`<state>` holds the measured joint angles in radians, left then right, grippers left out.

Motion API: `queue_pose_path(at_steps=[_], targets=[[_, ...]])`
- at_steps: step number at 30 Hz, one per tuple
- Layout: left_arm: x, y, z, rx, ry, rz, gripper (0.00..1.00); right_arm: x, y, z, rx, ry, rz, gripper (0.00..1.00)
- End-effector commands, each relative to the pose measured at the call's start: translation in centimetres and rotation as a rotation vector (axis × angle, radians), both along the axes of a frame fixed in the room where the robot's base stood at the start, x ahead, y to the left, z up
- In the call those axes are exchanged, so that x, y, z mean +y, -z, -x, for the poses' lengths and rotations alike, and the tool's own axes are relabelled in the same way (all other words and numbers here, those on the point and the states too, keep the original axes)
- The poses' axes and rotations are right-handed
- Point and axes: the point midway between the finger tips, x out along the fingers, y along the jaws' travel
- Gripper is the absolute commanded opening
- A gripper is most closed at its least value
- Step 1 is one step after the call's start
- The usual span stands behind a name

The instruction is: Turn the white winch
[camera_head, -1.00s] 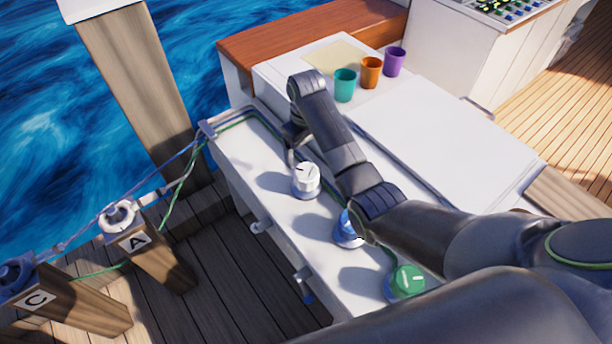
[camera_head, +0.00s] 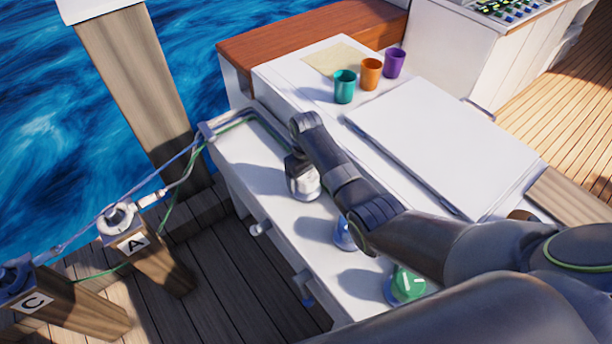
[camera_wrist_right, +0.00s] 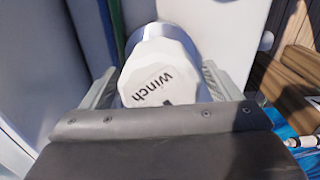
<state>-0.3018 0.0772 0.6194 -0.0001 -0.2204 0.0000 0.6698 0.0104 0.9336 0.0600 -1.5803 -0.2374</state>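The white winch (camera_head: 303,182) stands on the white ledge, mostly covered by my right gripper (camera_head: 296,160) in the head view. In the right wrist view the faceted white winch (camera_wrist_right: 160,75), with "Winch" written on its top, sits between the two grey fingers of my right gripper (camera_wrist_right: 160,92). One finger is on each side, very close to the winch; I see no clear grip on it. A blue winch (camera_head: 344,234), partly behind my arm, and a green winch (camera_head: 407,284) stand nearer on the same ledge. My left gripper is out of view.
Teal (camera_head: 345,86), orange (camera_head: 370,74) and purple (camera_head: 395,63) cups stand behind on the white top. A flat white hatch (camera_head: 435,140) lies to the right. Wooden posts marked A (camera_head: 150,258) and C (camera_head: 65,308) carry ropes at left.

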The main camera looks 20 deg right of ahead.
Motion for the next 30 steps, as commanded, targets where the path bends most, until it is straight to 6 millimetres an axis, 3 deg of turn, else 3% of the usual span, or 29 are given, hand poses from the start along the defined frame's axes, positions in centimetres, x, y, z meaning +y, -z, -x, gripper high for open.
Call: queue_pose_path(at_steps=[1,9,20,30], targets=[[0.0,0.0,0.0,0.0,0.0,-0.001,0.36,0.0,0.0,0.0,0.0,0.0,0.0,0.77],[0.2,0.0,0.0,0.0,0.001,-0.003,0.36,0.0,0.0,0.0,0.0,0.0,0.0,0.41],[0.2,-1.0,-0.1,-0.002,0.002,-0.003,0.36,0.0,-0.3,0.0,0.001,0.067,-0.001,0.41],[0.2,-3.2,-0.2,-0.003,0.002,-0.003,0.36,0.0,-0.4,0.0,0.002,0.308,0.0,0.41]])
